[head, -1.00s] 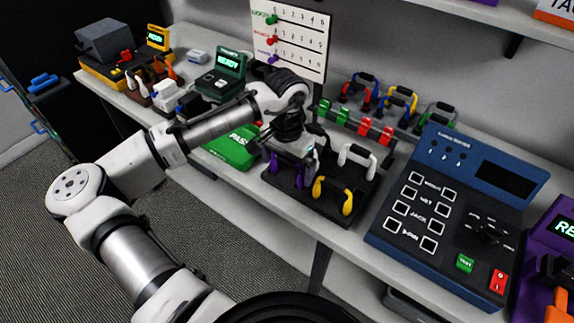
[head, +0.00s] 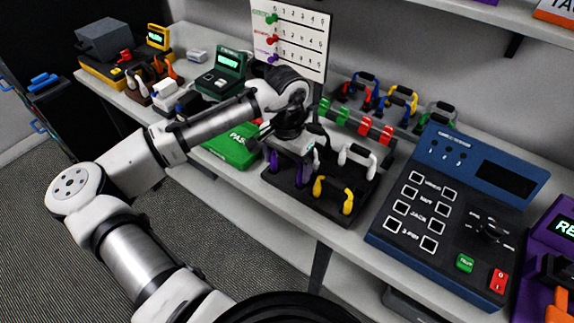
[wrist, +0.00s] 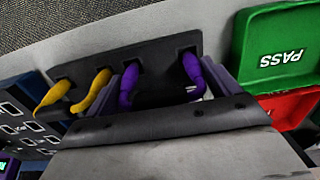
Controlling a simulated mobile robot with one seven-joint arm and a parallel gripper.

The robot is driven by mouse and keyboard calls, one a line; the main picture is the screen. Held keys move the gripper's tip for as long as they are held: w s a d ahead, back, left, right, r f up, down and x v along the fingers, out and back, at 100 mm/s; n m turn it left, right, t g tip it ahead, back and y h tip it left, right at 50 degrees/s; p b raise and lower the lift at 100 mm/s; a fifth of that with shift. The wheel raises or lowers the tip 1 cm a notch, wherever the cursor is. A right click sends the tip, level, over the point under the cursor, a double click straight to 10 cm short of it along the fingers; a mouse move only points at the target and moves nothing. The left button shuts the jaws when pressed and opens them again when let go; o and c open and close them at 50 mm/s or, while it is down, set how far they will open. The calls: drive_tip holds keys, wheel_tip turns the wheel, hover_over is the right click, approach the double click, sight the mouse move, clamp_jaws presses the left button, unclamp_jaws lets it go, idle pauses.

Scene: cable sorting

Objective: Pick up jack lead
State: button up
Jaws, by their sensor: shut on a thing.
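A purple lead (head: 274,161) stands in the black rack (head: 325,211) at its left end, arched with two ends pointing down. My gripper (head: 291,149) is over it and shut on its upper part. In the wrist view the two purple ends (wrist: 193,68) show just beyond my gripper (wrist: 170,88). The held top part is hidden by my gripper. A yellow lead (head: 347,204) and a white lead (head: 357,154) stand in the same rack. No lead carries a readable name.
The blue tester (head: 400,243) with labelled square sockets is right of the rack. A green PASS tray (head: 228,150) lies left, with a red tray (wrist: 290,107) beside it in the wrist view. Several coloured leads (head: 398,100) stand behind. The bench edge is close in front.

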wheel_tip(320, 180, up, 22)
drive_tip(key=p, duration=0.2)
idle(0.6)
drive_tip(key=shift+f, duration=0.1)
